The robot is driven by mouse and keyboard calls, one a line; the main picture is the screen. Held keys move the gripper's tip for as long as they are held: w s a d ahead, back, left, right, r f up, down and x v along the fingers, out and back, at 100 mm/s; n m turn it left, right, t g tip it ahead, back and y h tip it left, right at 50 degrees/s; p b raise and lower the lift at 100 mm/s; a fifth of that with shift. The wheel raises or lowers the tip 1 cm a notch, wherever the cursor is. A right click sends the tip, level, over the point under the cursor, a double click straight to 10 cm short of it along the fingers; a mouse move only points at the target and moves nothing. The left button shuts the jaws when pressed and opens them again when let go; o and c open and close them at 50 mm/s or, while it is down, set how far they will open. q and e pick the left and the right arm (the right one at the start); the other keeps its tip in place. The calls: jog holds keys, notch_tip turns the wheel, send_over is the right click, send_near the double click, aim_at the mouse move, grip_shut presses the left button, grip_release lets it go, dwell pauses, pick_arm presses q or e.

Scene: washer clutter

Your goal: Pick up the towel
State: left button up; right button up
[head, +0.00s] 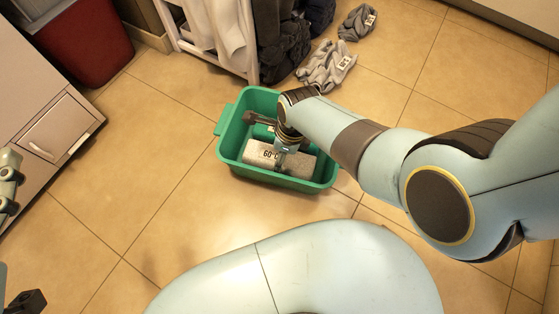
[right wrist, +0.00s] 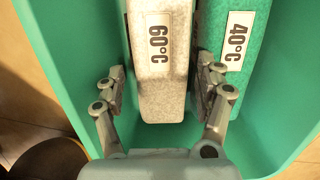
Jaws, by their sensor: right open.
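A pale grey, speckled towel (head: 296,164) with a 60°C label lies in a green bin (head: 226,148) on the floor. It also shows in the right wrist view (right wrist: 164,95). Beside it in the bin is a green towel (right wrist: 232,70) with a 40°C label. My right gripper (head: 281,155) reaches down into the bin. In the right wrist view, its open fingers (right wrist: 163,82) stand on either side of the grey towel, the right finger between the two towels. Contact cannot be told. Part of my left gripper (head: 9,182) shows at the left edge; its jaws are unclear.
Grey garments with labels (head: 328,66) (head: 357,23) lie on the tiles behind the bin. A white rack (head: 240,58) with hanging cloths stands at the back. A red bin (head: 85,55) and a drawer cabinet (head: 45,135) are at left. The floor left of the bin is clear.

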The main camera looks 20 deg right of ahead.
jog(key=shift+w+a+f+b, duration=0.1)
jog(key=shift+a+f+b, duration=0.1)
jog(key=shift+f+b, duration=0.95)
jog(key=shift+f, duration=0.15)
jog(key=c, duration=1)
pick_arm(q)
notch_tip(320, 180, up, 14)
jog(key=w+d+m+t+h, duration=0.1)
jog(key=w+m+t+h, duration=0.1)
jog(key=t, duration=0.4)
jog(key=shift+w+d+f+h, duration=0.15)
jog(key=shift+w+d+h, duration=0.15)
jog(key=shift+h, duration=0.2)
pick_arm(e)
jog(key=shift+o, duration=0.2)
pick_arm(q)
jog(key=shift+f, duration=0.1)
